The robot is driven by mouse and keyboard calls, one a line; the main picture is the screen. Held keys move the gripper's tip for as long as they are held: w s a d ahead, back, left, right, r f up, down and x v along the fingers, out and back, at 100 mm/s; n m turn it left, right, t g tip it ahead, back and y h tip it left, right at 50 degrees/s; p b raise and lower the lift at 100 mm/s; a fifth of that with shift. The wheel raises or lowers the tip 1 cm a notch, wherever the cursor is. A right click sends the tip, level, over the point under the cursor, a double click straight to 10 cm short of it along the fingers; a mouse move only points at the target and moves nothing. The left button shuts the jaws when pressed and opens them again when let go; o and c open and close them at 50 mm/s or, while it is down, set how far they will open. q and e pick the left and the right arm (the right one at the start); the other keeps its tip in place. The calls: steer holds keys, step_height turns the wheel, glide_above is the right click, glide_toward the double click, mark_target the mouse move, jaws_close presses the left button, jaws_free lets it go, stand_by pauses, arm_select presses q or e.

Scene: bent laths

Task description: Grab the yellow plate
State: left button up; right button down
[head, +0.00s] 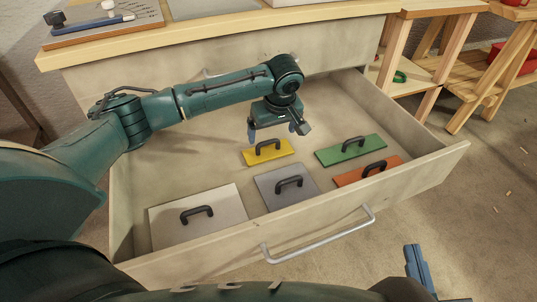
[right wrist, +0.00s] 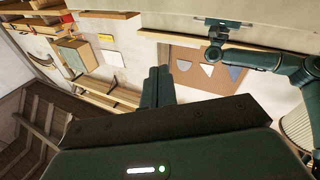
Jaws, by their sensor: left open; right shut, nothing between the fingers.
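The yellow plate (head: 256,158) lies flat in the open drawer in the head view, with a dark arched handle (head: 267,145) on top. My left gripper (head: 275,132) is open and points down just above and behind the handle. Its fingers are spread wide and seem apart from the plate, with nothing held. My right gripper is shut and empty; its finger (head: 416,266) shows at the lower right of the head view, outside the drawer. Its closed fingers (right wrist: 157,86) also show in the right wrist view.
Green (head: 340,154), orange (head: 352,178), grey (head: 274,197) and white (head: 222,226) plates with dark handles lie in the drawer (head: 418,169). The drawer walls and metal front handle (head: 320,238) surround them. A wooden shelf (head: 400,62) stands right.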

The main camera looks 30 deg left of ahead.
mark_target(269, 143)
arm_select(q)
steer(key=b+x, duration=0.1)
steer(key=x, duration=0.2)
steer(key=b+x, duration=0.2)
steer(key=x, duration=0.1)
steer(key=shift+a+f, duration=0.25)
steer(key=shift+a, duration=0.05)
steer(key=c, duration=1.1)
